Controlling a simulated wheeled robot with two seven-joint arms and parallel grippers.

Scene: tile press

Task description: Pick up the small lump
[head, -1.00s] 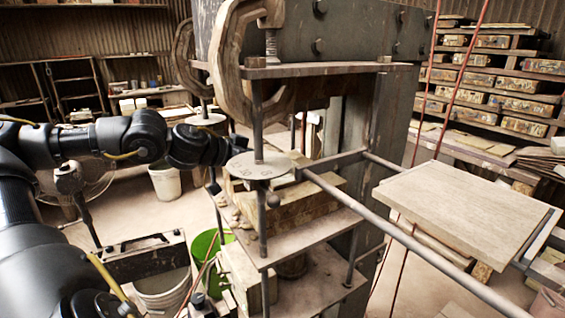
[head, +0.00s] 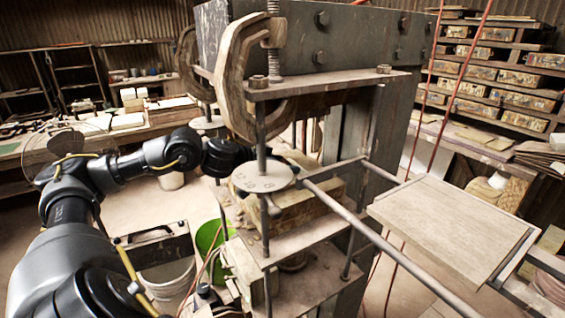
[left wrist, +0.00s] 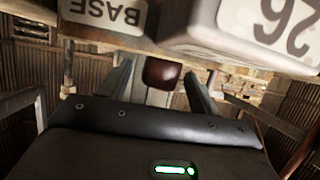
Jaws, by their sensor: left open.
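My left gripper (left wrist: 158,70) shows in the left wrist view with its two fingers apart. A dark red-brown rounded piece (left wrist: 162,73) shows between the fingers, over a paler part. I cannot tell whether it is the small lump, or whether the fingers touch it. In the head view my left arm reaches behind the press's round numbered disc (head: 263,177), and the fingertips are hidden there. Small clay-coloured pieces (head: 238,213) sit at the left edge of the press bed, and I cannot single out the lump. My right gripper is not in view.
The press frame (head: 330,92), its posts and long bars stand close around my left wrist. A flat board (head: 450,222) rests on the bars at right. A green bucket (head: 209,238) stands below. In the wrist view, plates marked "BASE" (left wrist: 103,14) and "26" (left wrist: 270,22) hang close by.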

